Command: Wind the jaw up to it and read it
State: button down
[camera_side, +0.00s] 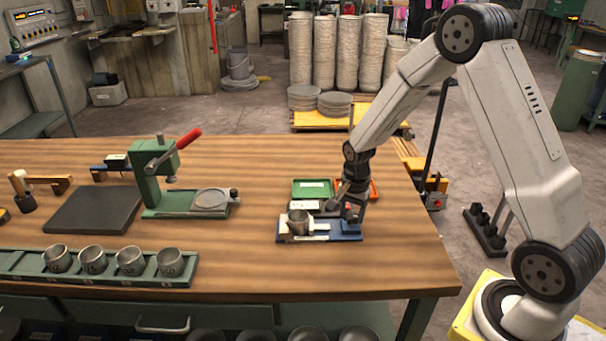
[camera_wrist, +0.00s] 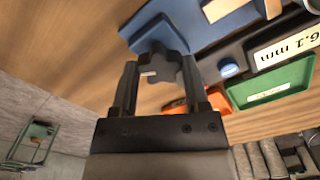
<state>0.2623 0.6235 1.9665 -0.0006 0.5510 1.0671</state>
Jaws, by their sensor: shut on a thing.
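A blue measuring fixture (camera_side: 335,238) stands near the table's right end, with a grey metal cup (camera_side: 298,222) on it beside its pale jaw parts (camera_side: 319,227). My gripper (camera_side: 350,210) is at the fixture's right end. In the wrist view, my gripper (camera_wrist: 160,75) is shut on a dark lobed knob (camera_wrist: 165,66), one finger on each side. A readout (camera_wrist: 287,48) on a dark housing shows upside down and seems to say 6.1 mm. A blue button (camera_wrist: 229,68) is beside it. The cup is out of the wrist view, so its contact with the jaw cannot be told.
A green tray (camera_side: 312,188) and an orange tray (camera_side: 373,187) lie behind the fixture. A green press (camera_side: 150,185) with a red handle stands left. Several cups sit in a green rack (camera_side: 110,272) at the front. The wood between press and fixture is clear.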

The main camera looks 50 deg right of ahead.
aim_at(352, 215)
jog(key=c, duration=1.3)
grip_release()
jog(key=m, duration=0.6)
jog(key=shift+c, duration=0.2)
jog(key=o, duration=1.3)
jog(key=shift+c, duration=0.2)
jog(key=shift+r, duration=0.1)
jog(key=shift+r, duration=3.8)
jog(key=shift+a, duration=0.1)
